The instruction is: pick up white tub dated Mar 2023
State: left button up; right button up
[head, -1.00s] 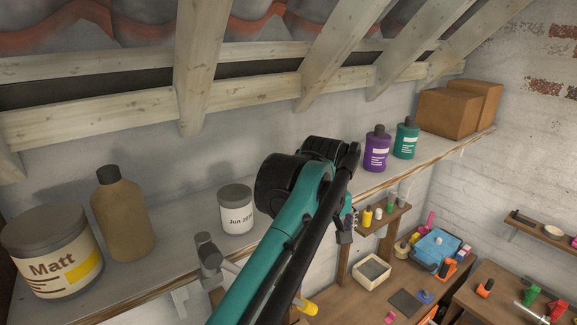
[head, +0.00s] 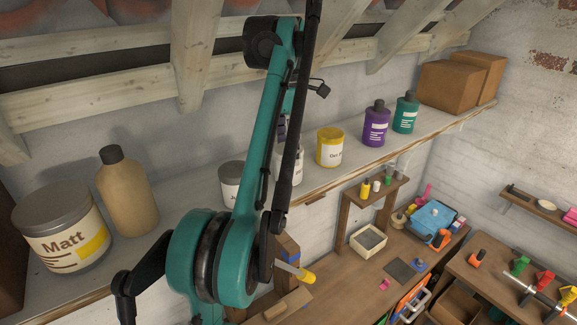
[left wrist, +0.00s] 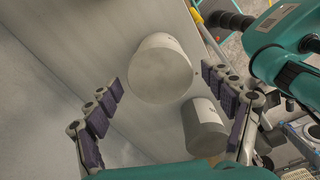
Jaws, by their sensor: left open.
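Two white tubs stand on the shelf in the head view. One, with a grey lid (head: 231,172), has a label starting with "J". The other white tub (head: 291,168) is mostly hidden behind my left arm, its date unreadable. In the left wrist view my left gripper (left wrist: 163,88) is open, its dark-padded fingers spread wide. A pale tub (left wrist: 160,66) lies in line with the gap between them, apart from both. Another pale tub (left wrist: 204,128) is near the right finger. No date shows on either. In the head view the gripper is largely hidden behind my arm. My right gripper is out of view.
A large "Matt" tub (head: 62,238) and a tan bottle (head: 127,190) stand at the shelf's left. A yellow-labelled tub (head: 330,149), a purple bottle (head: 375,127), a teal bottle (head: 405,113) and cardboard boxes (head: 447,88) stand farther right. Sloping beams (head: 197,60) hang close above.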

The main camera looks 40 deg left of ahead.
pick_arm(q)
jog(key=shift+w+d+f, duration=0.1)
jog(key=shift+f, duration=2.35)
jog(key=c, duration=1.5)
jog(key=shift+r+p, duration=0.15)
jog(key=shift+p, duration=0.25)
